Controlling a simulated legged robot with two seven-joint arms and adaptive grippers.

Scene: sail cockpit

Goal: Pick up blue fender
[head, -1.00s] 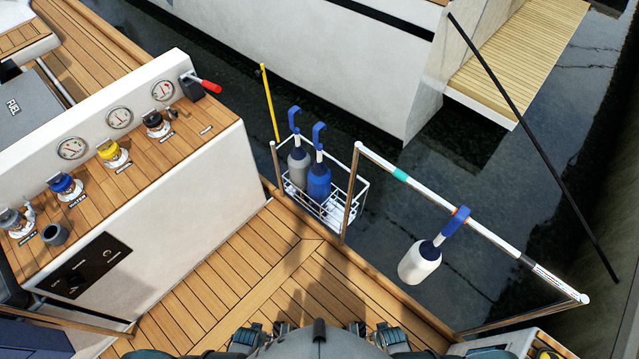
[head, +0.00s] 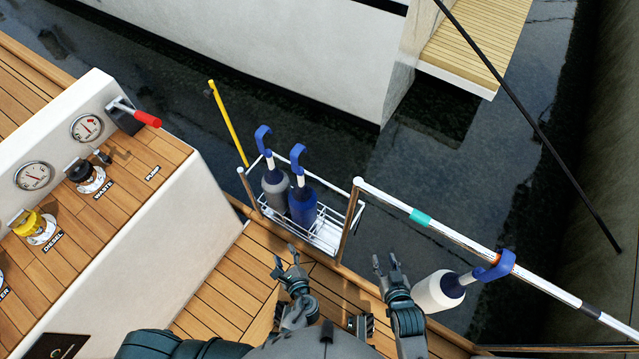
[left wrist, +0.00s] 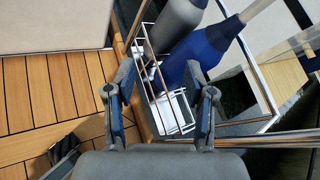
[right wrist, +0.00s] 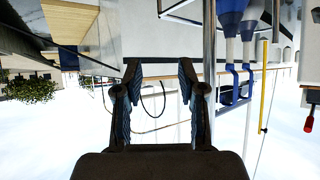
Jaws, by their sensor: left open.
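The blue fender (head: 303,203) stands upright in a white wire basket (head: 331,241) outside the rail, with a blue hook on top. A grey fender (head: 275,188) with a blue hook stands left of it. My left gripper (head: 286,262) is open and empty, below and in front of the basket. In the left wrist view the blue fender (left wrist: 197,54) appears just beyond the open left fingers (left wrist: 160,88). My right gripper (head: 386,265) is open and empty, right of the basket and beside a white fender (head: 437,292) hung on the rail.
The white rail (head: 465,241) with a teal band runs to the right. A yellow pole (head: 228,122) stands behind the basket. The console (head: 190,205) with gauges, caps and a red-handled lever (head: 146,118) fills the left. Dark water lies beyond; open teak deck (head: 240,270) lies in front.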

